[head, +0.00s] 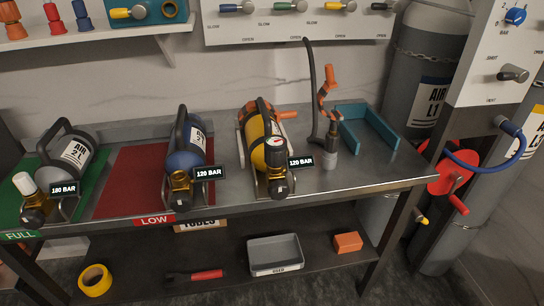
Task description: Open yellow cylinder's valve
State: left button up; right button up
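The yellow cylinder (257,133) lies in a metal cradle at the middle of the bench, with a black carry handle over it. A "120 BAR" tag (301,162) shows beside the fitting. I cannot tell from this view whether the valve is open or shut. Neither of my grippers shows in the head view.
A blue cylinder (186,150) lies on the red LOW mat (125,180), and a grey cylinder (75,150) on the green FULL mat (98,170). A hose with orange handle (329,77) stands right of the yellow cylinder, near a teal open holder (382,138). Bare bench lies at front right.

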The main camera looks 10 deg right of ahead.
aim_at(279, 189)
jog(key=z, duration=1.15)
jog(key=k, duration=0.7)
jog(key=u, duration=1.65)
